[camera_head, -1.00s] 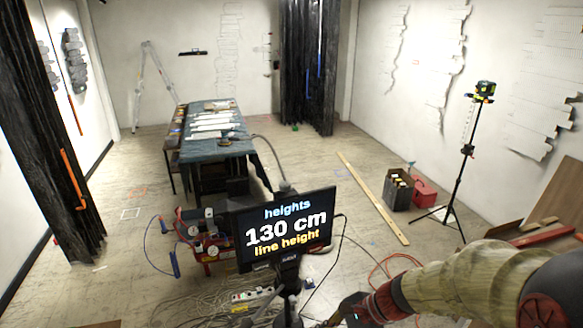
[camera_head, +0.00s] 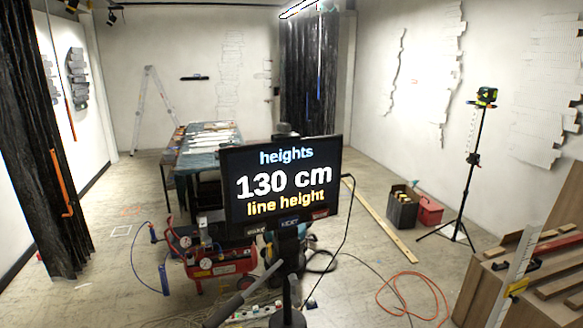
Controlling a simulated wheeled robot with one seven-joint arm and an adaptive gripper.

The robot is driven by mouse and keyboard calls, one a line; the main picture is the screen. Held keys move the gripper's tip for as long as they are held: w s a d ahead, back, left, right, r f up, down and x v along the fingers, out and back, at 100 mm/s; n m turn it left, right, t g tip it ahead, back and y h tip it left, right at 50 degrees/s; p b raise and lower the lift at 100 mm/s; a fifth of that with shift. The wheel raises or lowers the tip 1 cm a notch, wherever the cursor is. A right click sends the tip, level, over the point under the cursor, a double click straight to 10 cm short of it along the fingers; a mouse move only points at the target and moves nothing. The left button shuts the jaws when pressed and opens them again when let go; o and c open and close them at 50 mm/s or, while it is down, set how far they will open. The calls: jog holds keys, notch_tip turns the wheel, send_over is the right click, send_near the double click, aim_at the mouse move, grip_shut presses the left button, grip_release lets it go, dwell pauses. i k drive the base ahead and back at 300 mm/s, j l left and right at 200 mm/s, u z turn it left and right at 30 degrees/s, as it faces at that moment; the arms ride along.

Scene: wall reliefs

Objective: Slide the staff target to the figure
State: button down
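A screen (camera_head: 283,185) on a stand stands in the middle and reads "heights", "130 cm" and "line height". A pale graduated staff (camera_head: 509,275) leans upright at the lower right, its lower end cut off by the frame. A yellow piece (camera_head: 517,286), which looks like the staff target, sits on it; the marks are too small to read. My gripper is not in view.
A wooden bench (camera_head: 480,292) with planks stands beside the staff. A tripod with a green-black device (camera_head: 486,97) stands behind it. A red compressor (camera_head: 213,261), cables and an orange hose (camera_head: 436,290) lie around the screen stand. Open floor lies at the left.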

aim_at(519, 287)
jog(key=z, duration=1.25)
jog(key=u, duration=1.8)
jog(key=z, duration=1.8)
jog(key=i, duration=0.4)
